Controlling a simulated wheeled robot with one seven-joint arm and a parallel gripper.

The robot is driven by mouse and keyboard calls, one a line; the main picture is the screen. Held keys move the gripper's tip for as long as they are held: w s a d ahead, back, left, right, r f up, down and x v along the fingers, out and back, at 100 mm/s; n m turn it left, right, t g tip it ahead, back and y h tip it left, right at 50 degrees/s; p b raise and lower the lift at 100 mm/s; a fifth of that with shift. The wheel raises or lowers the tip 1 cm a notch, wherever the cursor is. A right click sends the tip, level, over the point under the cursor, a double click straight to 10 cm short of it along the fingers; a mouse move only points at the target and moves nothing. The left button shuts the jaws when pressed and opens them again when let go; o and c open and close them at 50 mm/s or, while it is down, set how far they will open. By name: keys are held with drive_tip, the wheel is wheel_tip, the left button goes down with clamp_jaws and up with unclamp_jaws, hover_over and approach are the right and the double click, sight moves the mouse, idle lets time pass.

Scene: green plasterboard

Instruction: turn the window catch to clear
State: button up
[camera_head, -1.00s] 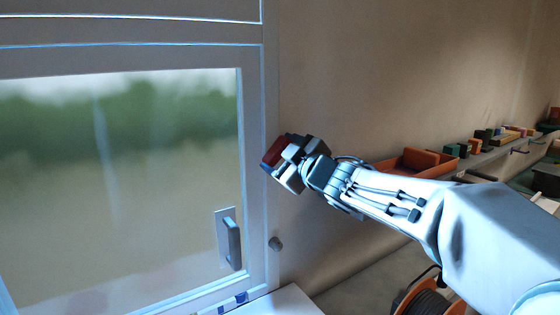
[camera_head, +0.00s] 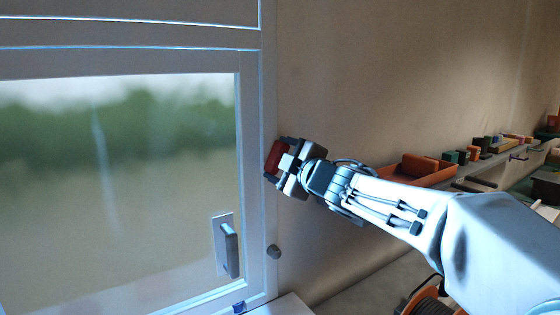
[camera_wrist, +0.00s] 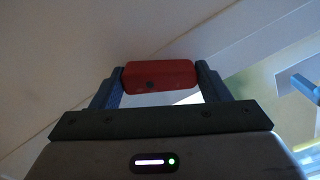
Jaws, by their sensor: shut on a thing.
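The window catch (camera_head: 277,158) is a small red block at the right side of the window frame. In the wrist view the red catch (camera_wrist: 160,75) lies between the two finger tips, and both fingers touch its ends. My gripper (camera_head: 284,163) is shut on it. Its mounting is hidden behind the gripper in the head view.
The window (camera_head: 120,180) has a grey lever handle (camera_head: 228,247) low on its right side. An orange tray (camera_head: 412,170) and several small blocks stand on a shelf along the wall.

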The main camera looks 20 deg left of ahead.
drive_tip(key=o, duration=1)
drive_tip(key=b+v, duration=0.1)
drive_tip(key=v, duration=1.2)
drive_tip(key=shift+s+d, duration=0.2)
drive_tip(key=shift+d, duration=0.2)
